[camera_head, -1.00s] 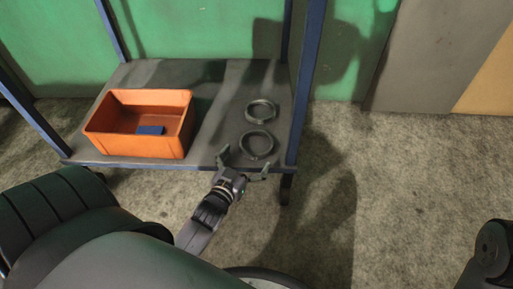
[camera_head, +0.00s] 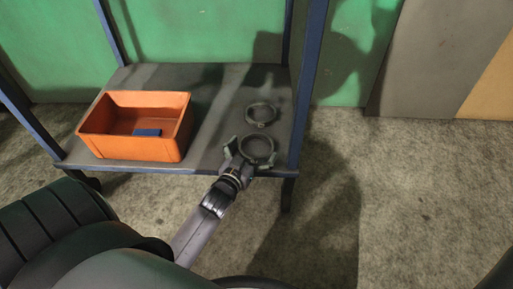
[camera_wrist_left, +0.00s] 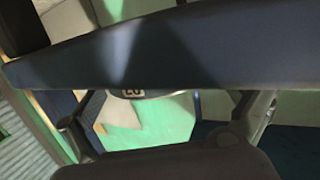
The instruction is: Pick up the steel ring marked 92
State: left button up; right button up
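Two grey steel rings lie on the right part of the shelf in the head view: a far ring (camera_head: 262,123) and a near ring (camera_head: 271,147). I cannot read their numbers there. My left gripper (camera_head: 252,155) is open at the shelf's front edge, with its fingers spread on either side of the near ring's front. It is not closed on it. In the left wrist view a small pale label (camera_wrist_left: 132,92) with digits, too unclear to read surely, shows between the fingers, partly hidden by a dark blue beam. My right gripper is out of view.
An orange bin (camera_head: 133,149) with a small blue block (camera_head: 147,132) stands on the left of the shelf (camera_head: 212,128). A blue post (camera_head: 306,85) rises close to the right of the rings. The shelf between bin and rings is clear.

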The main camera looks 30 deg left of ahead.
pick_arm(q)
jog(key=c, duration=1.3)
jog(key=shift+r, duration=0.1)
jog(key=shift+c, duration=0.2)
jog(key=shift+r, duration=0.1)
